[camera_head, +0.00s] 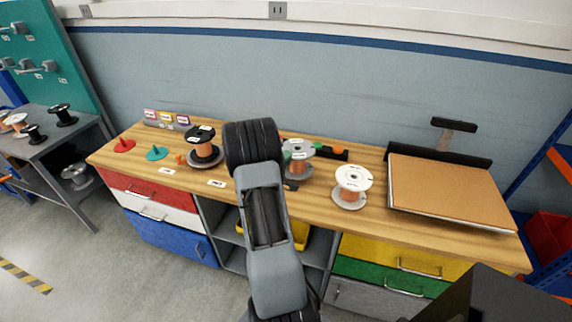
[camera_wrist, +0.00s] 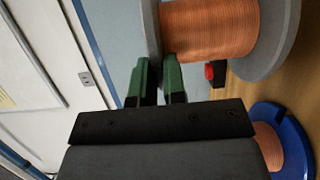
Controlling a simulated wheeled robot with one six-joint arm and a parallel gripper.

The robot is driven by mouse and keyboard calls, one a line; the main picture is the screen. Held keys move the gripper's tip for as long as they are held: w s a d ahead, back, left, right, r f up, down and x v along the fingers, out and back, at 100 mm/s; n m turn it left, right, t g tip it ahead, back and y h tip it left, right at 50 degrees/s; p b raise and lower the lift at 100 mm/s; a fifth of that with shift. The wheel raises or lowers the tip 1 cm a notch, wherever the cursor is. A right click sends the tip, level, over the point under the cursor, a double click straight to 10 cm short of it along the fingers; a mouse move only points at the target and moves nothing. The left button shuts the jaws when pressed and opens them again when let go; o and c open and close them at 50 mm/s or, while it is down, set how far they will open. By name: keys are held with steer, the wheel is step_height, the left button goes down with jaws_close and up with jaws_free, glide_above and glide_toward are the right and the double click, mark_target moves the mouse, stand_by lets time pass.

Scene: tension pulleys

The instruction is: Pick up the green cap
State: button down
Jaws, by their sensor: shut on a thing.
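Two green things could be the green cap, and I cannot tell which is meant. One is a teal-green disc with an upright stem (camera_head: 156,154), lying on the left of the wooden bench. The other is a small green piece (camera_head: 317,146) on a dark holder behind the spools. My gripper's green fingers (camera_wrist: 156,78) are closed at the edge of the grey upper flange (camera_wrist: 152,22) of a copper-wire spool (camera_wrist: 210,28). The flange appears to sit between the fingertips. In the head view my arm partly hides this spool (camera_head: 299,150).
A red disc with a stem (camera_head: 124,145) lies left of the teal one. A black-topped spool (camera_head: 203,148) and a white-topped spool (camera_head: 353,183) stand on the bench (camera_head: 420,228). A brown board (camera_head: 445,183) fills its right. A blue-flanged spool (camera_wrist: 287,120) shows in the wrist view.

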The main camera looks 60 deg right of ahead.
mark_target(300, 169)
steer(key=shift+w+d+f, duration=0.2)
steer(key=shift+f, duration=0.05)
steer(key=shift+w+d+f+p, duration=0.1)
steer(key=shift+f+p, duration=0.35)
steer(key=shift+f, duration=1.15)
steer(key=shift+f, duration=0.15)
steer(key=c, duration=1.2)
jaws_free()
